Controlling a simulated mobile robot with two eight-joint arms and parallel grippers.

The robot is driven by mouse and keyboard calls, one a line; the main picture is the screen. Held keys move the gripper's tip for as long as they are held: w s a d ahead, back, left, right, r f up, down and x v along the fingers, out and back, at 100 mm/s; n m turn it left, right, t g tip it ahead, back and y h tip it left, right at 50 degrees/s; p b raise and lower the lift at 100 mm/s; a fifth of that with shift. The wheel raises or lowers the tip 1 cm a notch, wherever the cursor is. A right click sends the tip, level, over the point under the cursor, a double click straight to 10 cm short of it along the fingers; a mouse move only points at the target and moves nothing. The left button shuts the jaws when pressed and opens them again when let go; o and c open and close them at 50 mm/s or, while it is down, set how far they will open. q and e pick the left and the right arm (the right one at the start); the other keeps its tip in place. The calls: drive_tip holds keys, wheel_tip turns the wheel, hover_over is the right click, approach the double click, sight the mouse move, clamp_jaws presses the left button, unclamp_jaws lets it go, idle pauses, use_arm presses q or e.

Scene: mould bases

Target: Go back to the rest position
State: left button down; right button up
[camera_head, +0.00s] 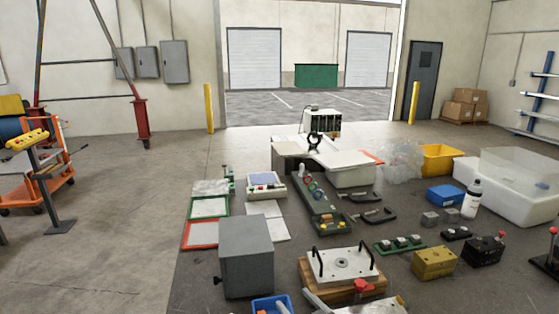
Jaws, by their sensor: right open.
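What seems to be my right gripper (336,303) shows only in part at the bottom edge, in front of the mould base. It is open, and nothing is visible between its fingers. My left gripper is not in view. The pale mould base (342,265) with two black handles lies on a wooden board (311,281). A grey box (246,257) stands to its left. A yellow block (434,263) lies to its right.
A blue bin (271,306) is at the bottom edge. Black clamps (375,215), a white bottle (471,199), a blue box (444,195) and a clear case (520,170) stand farther back. Open floor (110,235) is at the left.

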drive_tip(key=v, duration=0.3)
drive_tip(key=shift+s+d, duration=0.1)
drive_tip(key=shift+s, duration=0.15)
drive_tip(key=s+d+f+m+g+h, duration=0.3)
drive_tip(key=s+d+f+g, duration=0.1)
drive_tip(key=s, duration=0.6)
drive_tip(key=s+d+f+m+g+h, duration=0.3)
drive_tip(key=s+d+f, duration=0.4)
drive_tip(key=s, duration=0.3)
drive_tip(key=shift+d+f+g+h, duration=0.2)
drive_tip(key=shift+d+g+h, duration=0.25)
drive_tip(key=shift+g+h, duration=0.35)
